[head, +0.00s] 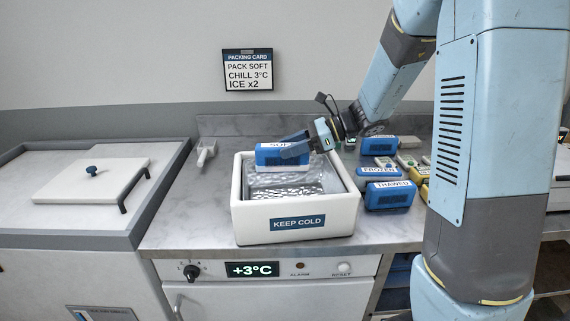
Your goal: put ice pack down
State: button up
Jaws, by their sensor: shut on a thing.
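My gripper (300,146) is shut on a blue ice pack (272,158) with a white label that starts "SOF"; the rest of the label is covered by a finger. The pack is over the back part of a white box (246,223) marked "KEEP COLD". The box is open, with a silvery lining (285,183). I cannot tell whether the pack touches anything in the box.
Right of the box are blue packs marked "THAWED" (391,197) and "FROZEN" (378,171), another blue pack (378,146) and yellow-sided items. A packing card (248,70) reads "PACK SOFT, CHILL 3°C, ICE x2". The counter left of the box is mostly clear.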

notch_tip(320, 180, down, 6)
jog(key=w+a, duration=0.1)
jog(key=w, duration=0.1)
jog(key=shift+w+a, duration=0.15)
jog(key=shift+a, duration=0.1)
jog(key=shift+f, duration=0.7)
jog(key=o, duration=1)
jog(key=shift+r, duration=0.1)
